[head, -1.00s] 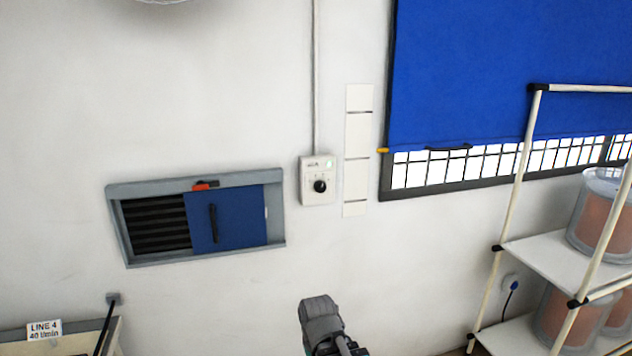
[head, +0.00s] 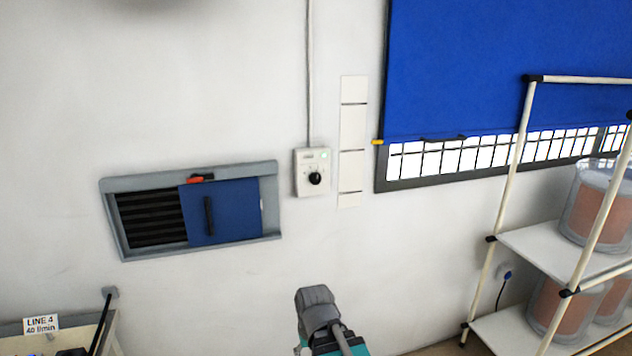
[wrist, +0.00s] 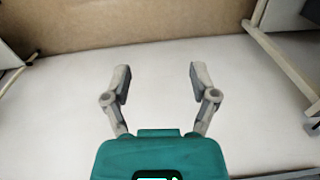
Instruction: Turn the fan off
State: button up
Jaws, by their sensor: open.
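A white wall control box (head: 312,171) with a black round knob (head: 315,178) and a small green light at its upper right is on the wall in the head view. A cable conduit runs up from its top. The fan itself is not clearly seen; a blurred grey shape (head: 150,3) shows at the top edge of the head view. My arm rises at the bottom centre of the head view, below the box and apart from it. In the wrist view my gripper (wrist: 158,82) is open and empty, its two fingers spread. The control box is not in the wrist view.
A grey-framed vent (head: 150,218) with a blue sliding panel (head: 225,212) is left of the box. Right are a blue blind (head: 480,70) over a barred window and a pipe-frame rack (head: 520,240) with clear tubs.

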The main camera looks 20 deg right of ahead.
jog(key=shift+o, duration=0.2)
jog(key=w+a+r+m+t+y+p, duration=0.3)
jog(key=w+r+m, duration=0.3)
jog(key=w, duration=0.4)
jog(key=shift+w+m+t+y, duration=0.25)
jog(key=shift+m+t+y, duration=0.15)
jog(key=shift+t+y, duration=0.3)
jog(key=w+d+r+m+t+y+p, duration=0.25)
jog(key=w+r+m+t, duration=0.35)
jog(key=w+r+m, duration=0.35)
jog(key=m+t+h+p, duration=0.4)
jog(key=m+t+h, duration=0.3)
jog(key=m, duration=1.4)
send_near(316, 180)
jog(key=s, duration=0.4)
jog(key=shift+w+f, duration=0.15)
jog(key=shift+f, duration=0.05)
jog(key=shift+w+n, duration=0.1)
jog(key=shift+n, duration=0.15)
jog(key=w, duration=1.3)
jog(key=shift+w, duration=0.35)
